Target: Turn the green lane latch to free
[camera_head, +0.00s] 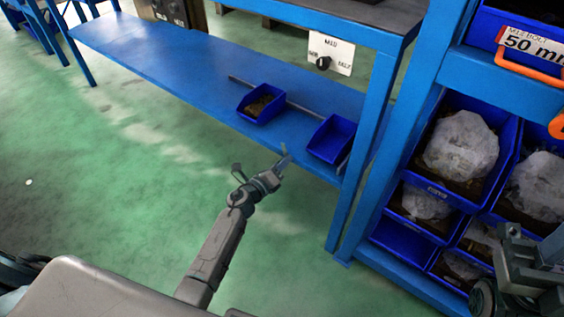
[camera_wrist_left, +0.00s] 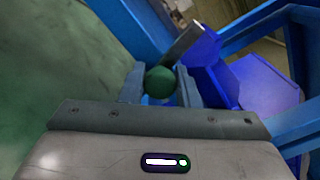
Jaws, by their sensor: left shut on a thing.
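The green latch shows as a round green knob (camera_wrist_left: 160,82) between the two fingers of my left gripper (camera_wrist_left: 161,88) in the left wrist view. The fingers are shut on it from both sides. A flat grey bar (camera_wrist_left: 183,42) lies just beyond the knob and slants up to the right, beside a blue bin. In the head view my left gripper (camera_head: 281,167) is at the front edge of the blue lower shelf (camera_head: 190,65), left of the right-hand bin. The knob cannot be made out there. My right gripper (camera_head: 512,245) is at the right edge; its fingers are unclear.
On the shelf stand a blue bin with small parts (camera_head: 261,103) and another blue bin (camera_head: 332,139), with a thin grey rail between. A white sign with a black knob (camera_head: 330,54) hangs above. A rack with bagged bins (camera_head: 460,147) stands right. Green floor is clear at left.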

